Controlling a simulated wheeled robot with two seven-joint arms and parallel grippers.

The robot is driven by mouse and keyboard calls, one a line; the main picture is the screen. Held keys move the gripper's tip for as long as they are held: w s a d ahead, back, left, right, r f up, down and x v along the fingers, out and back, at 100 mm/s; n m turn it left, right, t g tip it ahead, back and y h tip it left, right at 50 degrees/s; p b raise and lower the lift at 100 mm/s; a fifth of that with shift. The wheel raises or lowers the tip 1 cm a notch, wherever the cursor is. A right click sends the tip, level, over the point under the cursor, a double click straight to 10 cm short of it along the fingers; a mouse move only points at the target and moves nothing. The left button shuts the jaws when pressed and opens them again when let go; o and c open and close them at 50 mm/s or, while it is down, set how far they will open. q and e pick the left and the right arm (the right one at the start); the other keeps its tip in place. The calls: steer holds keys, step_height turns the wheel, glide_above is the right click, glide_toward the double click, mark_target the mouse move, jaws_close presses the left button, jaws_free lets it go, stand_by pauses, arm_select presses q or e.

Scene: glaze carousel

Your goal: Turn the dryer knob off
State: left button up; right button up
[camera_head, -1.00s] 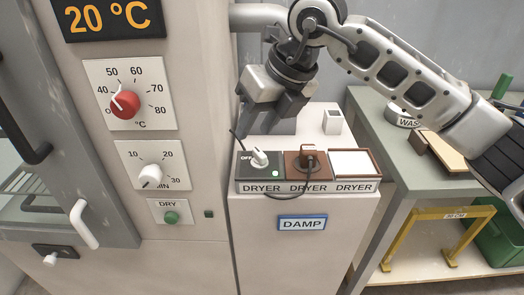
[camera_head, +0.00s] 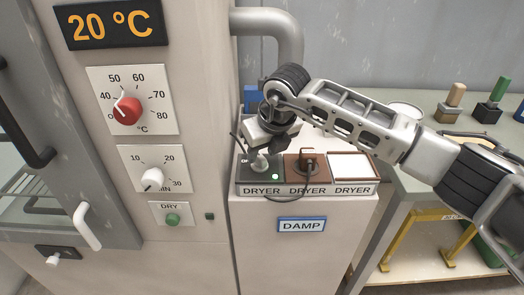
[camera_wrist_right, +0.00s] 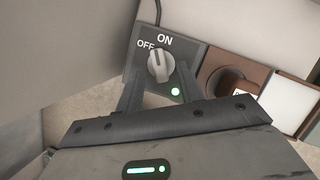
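The dryer knob is a pale grey knob (camera_wrist_right: 160,66) on a dark switch box (camera_head: 245,173) labelled DRYER. In the wrist view, OFF and ON are printed above it. Its ridge points upward with a slight left tilt; I cannot tell exactly which mark it meets. A green lamp (camera_wrist_right: 176,92) is lit beside it. My right gripper (camera_head: 262,150) is down over the knob. In the right wrist view the fingers (camera_wrist_right: 160,72) are apart, one on each side of the knob, with gaps showing. My left gripper is out of view.
A brown socket box (camera_head: 297,176) with a plug and cord stands right of the switch, then a white-topped box (camera_head: 350,168). A kiln panel with red (camera_head: 127,110) and white (camera_head: 152,179) knobs stands at left. A green-topped table (camera_head: 425,105) is at right.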

steer(key=shift+x, duration=0.8)
jaws_close()
